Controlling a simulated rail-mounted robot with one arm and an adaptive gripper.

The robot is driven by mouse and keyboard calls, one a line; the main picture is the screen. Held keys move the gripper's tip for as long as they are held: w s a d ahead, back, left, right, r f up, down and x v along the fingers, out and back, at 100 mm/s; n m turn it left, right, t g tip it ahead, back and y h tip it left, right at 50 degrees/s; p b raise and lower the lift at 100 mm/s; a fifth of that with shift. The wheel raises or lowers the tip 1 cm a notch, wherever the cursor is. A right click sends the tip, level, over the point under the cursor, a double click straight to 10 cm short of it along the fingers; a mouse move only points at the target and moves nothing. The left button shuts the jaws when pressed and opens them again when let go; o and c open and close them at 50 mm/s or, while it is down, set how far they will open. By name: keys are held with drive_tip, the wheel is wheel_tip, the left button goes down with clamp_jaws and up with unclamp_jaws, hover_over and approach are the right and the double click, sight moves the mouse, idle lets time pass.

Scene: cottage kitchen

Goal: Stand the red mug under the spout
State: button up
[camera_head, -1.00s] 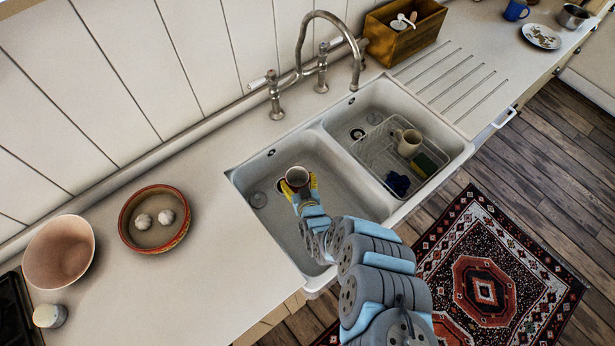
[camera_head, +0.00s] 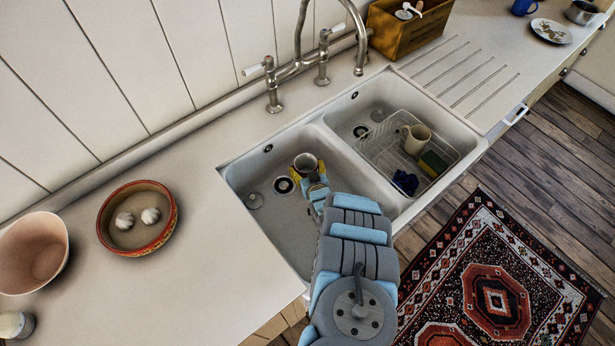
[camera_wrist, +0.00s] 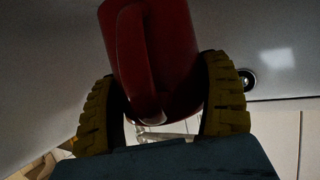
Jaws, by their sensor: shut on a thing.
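The red mug (camera_wrist: 182,45) is held in my gripper (camera_wrist: 165,105), its two yellow-padded fingers around its sides; its handle faces the wrist camera. In the head view the mug (camera_head: 305,164) is upright, mouth up, over the left sink basin (camera_head: 290,228). My gripper (camera_head: 308,175) is on its near side. The tap's curved spout (camera_head: 359,62) ends to the right of the mug and further back, near the divider between the basins. The mug is not below the spout's end in this view. Its height above the basin floor is hard to tell.
The right basin holds a wire rack (camera_head: 376,152) with a beige mug (camera_head: 415,139), a dark blue cloth (camera_head: 405,182) and a sponge (camera_head: 433,163). Tap handles (camera_head: 271,85) stand behind the left basin. A bowl with two white bulbs (camera_head: 137,218) is on the left counter.

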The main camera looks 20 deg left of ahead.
sight(305, 167)
drive_tip(key=shift+w+f+b, duration=0.55)
drive_tip(key=shift+w+f, duration=0.15)
drive_tip(key=shift+f, duration=0.15)
drive_tip(key=shift+s+f, duration=0.1)
drive_tip(key=shift+f, duration=1.15)
drive_tip(key=shift+f+b, duration=0.15)
drive_tip(key=shift+b, duration=0.2)
drive_tip(key=o, duration=1.1)
drive_tip(key=shift+r, duration=0.2)
